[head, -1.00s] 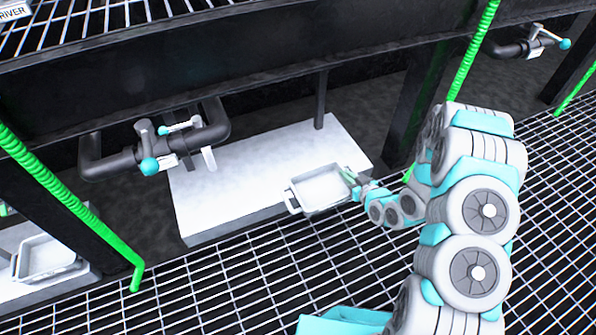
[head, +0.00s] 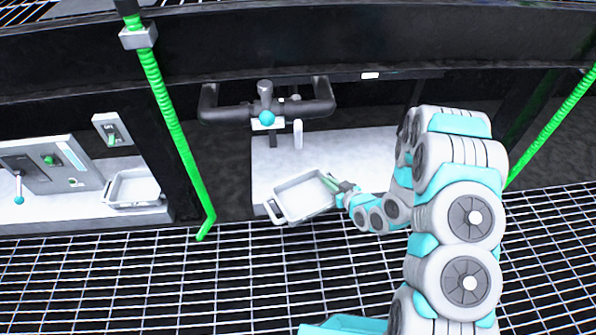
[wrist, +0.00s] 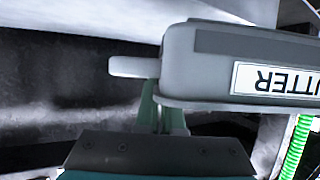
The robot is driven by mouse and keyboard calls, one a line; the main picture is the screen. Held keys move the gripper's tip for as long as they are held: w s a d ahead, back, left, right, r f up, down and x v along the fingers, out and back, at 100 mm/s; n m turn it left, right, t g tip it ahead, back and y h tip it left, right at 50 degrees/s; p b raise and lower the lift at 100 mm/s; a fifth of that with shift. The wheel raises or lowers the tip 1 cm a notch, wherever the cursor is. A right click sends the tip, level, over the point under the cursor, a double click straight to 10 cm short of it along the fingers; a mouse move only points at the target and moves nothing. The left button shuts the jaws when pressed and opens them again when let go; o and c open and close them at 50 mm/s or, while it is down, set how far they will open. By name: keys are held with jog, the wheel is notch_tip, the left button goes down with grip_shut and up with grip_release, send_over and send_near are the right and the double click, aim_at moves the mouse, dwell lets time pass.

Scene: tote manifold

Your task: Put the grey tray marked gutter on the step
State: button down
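The grey tray (head: 303,197) is at the front edge of the pale step (head: 350,150) in the head view, its left handle jutting out over the grating. In the wrist view the tray (wrist: 205,75) fills the upper right, with a label reading "UTTER" upside down; its first letter is cut off or hidden. My gripper (head: 335,186) is at the tray's right end, its fingers (wrist: 160,112) shut on the handle there. The tray looks turned at an angle to the step's edge. Whether its underside touches the step cannot be told.
A dark pipe with a teal-knobbed valve (head: 267,116) hangs above the back of the step. Green hoses (head: 172,120) run down on both sides. A second grey tray (head: 135,189) sits in the left bay by a lever panel (head: 50,165). Open grating (head: 150,270) lies in front.

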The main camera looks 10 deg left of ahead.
jog(key=w+a, duration=0.1)
jog(key=w, duration=0.3)
jog(key=w+a+f, duration=0.1)
jog(key=w+a, duration=0.1)
jog(key=w, duration=0.2)
jog(key=w+a+b, duration=0.1)
jog(key=w, duration=0.4)
jog(key=shift+a+f, duration=0.15)
jog(key=shift+a, duration=0.05)
jog(key=shift+s+f+b, duration=0.1)
jog(key=shift+f+b, duration=0.2)
jog(key=shift+f, duration=1.45)
jog(key=c, duration=1)
grip_release()
jog(key=shift+f, duration=0.15)
jog(key=shift+c, duration=0.2)
